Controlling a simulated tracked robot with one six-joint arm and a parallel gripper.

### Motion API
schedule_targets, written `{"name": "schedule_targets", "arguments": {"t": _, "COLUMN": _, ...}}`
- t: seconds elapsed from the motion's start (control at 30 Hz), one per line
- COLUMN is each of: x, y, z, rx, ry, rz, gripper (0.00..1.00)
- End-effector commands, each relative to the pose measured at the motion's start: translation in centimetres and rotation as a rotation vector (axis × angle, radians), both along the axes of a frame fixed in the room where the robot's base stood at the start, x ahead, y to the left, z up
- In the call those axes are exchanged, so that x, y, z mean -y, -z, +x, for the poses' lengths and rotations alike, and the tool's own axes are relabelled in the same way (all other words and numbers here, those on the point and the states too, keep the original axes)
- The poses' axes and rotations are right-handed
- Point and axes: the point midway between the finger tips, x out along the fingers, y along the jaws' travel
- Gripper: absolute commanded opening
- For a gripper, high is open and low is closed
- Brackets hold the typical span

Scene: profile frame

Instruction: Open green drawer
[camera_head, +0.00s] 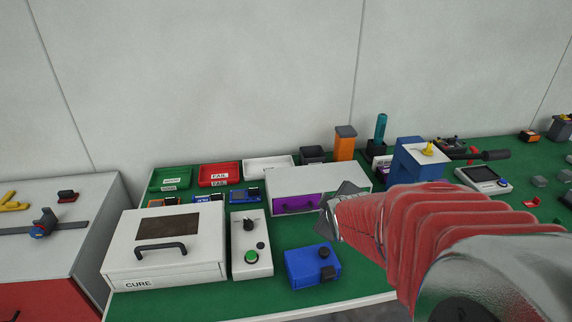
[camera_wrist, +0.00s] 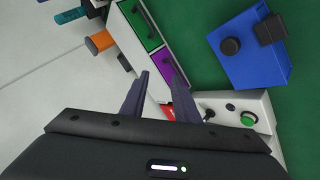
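The green drawer (camera_wrist: 138,20) is in the front of a white cabinet at the top of the wrist view, with a dark bar handle. It looks closed. Beside it in the same cabinet is a purple drawer (camera_wrist: 172,68), also looking closed; it shows in the head view too (camera_head: 290,205). My arm hides the green drawer in the head view. My gripper (camera_wrist: 161,78) is open and empty, its dark fingers apart. Its tips point toward the cabinet near the purple drawer's end, short of the green drawer in the picture. I see no contact with either handle.
A blue box (camera_head: 313,267) stands in front of the cabinet on the green mat. A white control box (camera_head: 251,243) with knobs and a green button and the CURE box (camera_head: 166,247) stand to the left. Bare green mat (camera_wrist: 205,15) lies before the drawers.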

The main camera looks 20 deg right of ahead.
Motion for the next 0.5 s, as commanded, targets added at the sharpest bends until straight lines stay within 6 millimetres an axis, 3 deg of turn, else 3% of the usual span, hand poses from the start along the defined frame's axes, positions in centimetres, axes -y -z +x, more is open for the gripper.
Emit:
{"name": "schedule_targets", "arguments": {"t": 0.2, "x": 4.3, "y": 3.2, "z": 1.2, "rx": 0.009, "ry": -0.126, "rz": -0.153, "gripper": 0.28}}
{"name": "schedule_targets", "arguments": {"t": 0.5, "x": 8.9, "y": 7.4, "z": 1.2, "rx": 0.055, "ry": -0.278, "rz": -0.348, "gripper": 0.28}}
